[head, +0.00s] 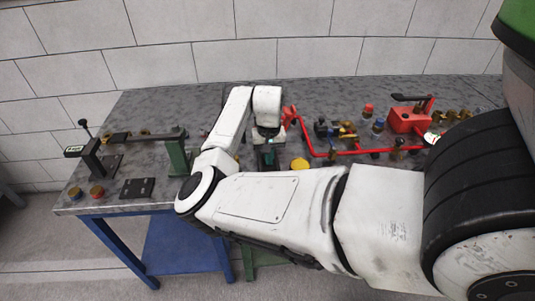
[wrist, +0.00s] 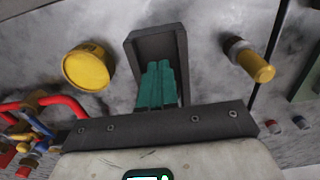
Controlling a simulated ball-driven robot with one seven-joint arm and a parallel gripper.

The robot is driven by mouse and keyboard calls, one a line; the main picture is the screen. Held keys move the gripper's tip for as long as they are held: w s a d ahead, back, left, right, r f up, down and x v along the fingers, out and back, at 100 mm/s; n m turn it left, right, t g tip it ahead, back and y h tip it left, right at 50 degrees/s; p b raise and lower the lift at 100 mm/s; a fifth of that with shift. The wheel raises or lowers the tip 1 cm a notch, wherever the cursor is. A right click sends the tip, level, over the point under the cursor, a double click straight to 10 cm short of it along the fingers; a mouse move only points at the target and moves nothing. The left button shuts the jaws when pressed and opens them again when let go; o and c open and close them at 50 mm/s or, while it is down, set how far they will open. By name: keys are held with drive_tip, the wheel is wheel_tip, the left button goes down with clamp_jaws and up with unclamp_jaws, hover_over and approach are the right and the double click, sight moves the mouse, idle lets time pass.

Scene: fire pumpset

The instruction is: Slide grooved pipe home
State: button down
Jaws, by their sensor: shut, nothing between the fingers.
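My gripper (head: 267,160) is low over the middle of the bench in the head view. In the wrist view its teal fingers (wrist: 160,84) are together and empty. They point into a dark grey, open-sided holder (wrist: 143,48); whether they touch it I cannot tell. I cannot pick out the grooved pipe for certain. A dark bar (head: 150,136) spans the fixture at the left, between a dark post and a green post (head: 179,157). A red pipe run (head: 345,152) lies right of my gripper, apart from it.
A yellow cap (head: 300,163) is close right of my gripper; it also shows in the wrist view (wrist: 88,68). A brass-ended cylinder (wrist: 252,64) stands on the holder's other side. A red box (head: 407,121) and several fittings crowd the bench's right. A black plate (head: 137,188) lies front left.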

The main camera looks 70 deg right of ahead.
drive_tip(key=shift+a, duration=0.1)
drive_tip(key=shift+s+a+p, duration=0.2)
drive_tip(key=shift+a+p, duration=0.3)
drive_tip(key=shift+p, duration=0.2)
drive_tip(key=shift+r, duration=0.1)
wheel_tip(320, 180, up, 5)
drive_tip(key=p, duration=0.5)
drive_tip(key=shift+r, duration=0.9)
